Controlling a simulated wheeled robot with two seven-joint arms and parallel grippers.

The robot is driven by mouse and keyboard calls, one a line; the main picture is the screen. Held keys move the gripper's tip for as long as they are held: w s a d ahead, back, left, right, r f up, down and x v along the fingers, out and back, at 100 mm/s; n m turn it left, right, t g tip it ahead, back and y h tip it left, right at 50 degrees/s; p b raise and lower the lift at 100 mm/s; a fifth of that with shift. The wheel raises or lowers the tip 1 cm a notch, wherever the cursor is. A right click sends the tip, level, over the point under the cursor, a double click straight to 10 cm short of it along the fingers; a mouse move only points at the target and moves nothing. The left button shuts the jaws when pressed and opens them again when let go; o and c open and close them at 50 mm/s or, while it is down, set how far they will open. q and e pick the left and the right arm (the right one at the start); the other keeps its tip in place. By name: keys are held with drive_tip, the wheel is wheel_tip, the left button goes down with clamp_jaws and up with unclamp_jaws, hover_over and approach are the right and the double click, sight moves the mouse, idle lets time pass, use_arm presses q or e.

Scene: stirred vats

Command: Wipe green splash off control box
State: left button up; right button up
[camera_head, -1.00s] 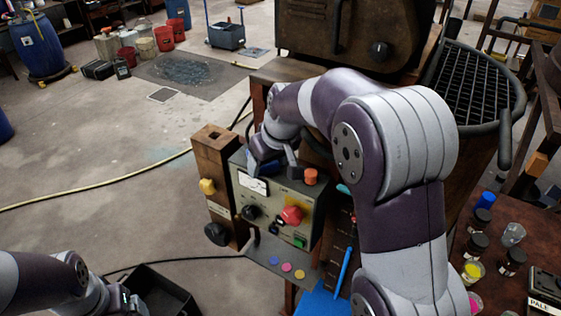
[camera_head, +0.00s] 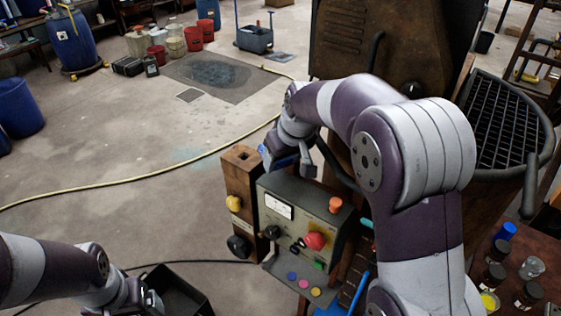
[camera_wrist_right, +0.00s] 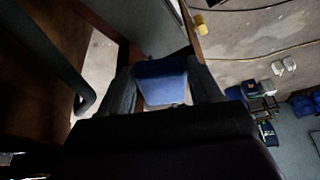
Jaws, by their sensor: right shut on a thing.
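The grey control box (camera_head: 278,229) stands in the middle of the head view. Its front carries a white meter, dark knobs, a red knob and a small green button; an orange knob is on top. I cannot make out a green splash on its visible faces. My right gripper (camera_head: 291,162) is just above and behind the box's top left edge. It is shut on a blue block-like wiper (camera_wrist_right: 162,80), which shows between the fingers in the right wrist view. My left gripper (camera_head: 150,300) is low at the left, beside a black bin; its jaws are unclear.
A brown wooden post (camera_head: 240,180) with a yellow knob stands left of the box. A dark metal vat (camera_head: 350,45) and a round grate (camera_head: 510,120) are behind and right. Jars stand on the table at the right. A black bin (camera_head: 180,288) is below; floor at left is open.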

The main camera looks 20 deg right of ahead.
drive_tip(key=shift+s+d, duration=0.1)
drive_tip(key=shift+d, duration=0.1)
drive_tip(key=shift+c, duration=0.2)
drive_tip(key=shift+s+a+r, duration=0.1)
drive_tip(key=shift+a, duration=0.15)
drive_tip(key=shift+r, duration=0.25)
wheel_tip(320, 180, up, 2)
drive_tip(key=shift+s+r+p, duration=0.1)
drive_tip(key=shift+p, duration=0.95)
drive_tip(key=shift+d, duration=0.1)
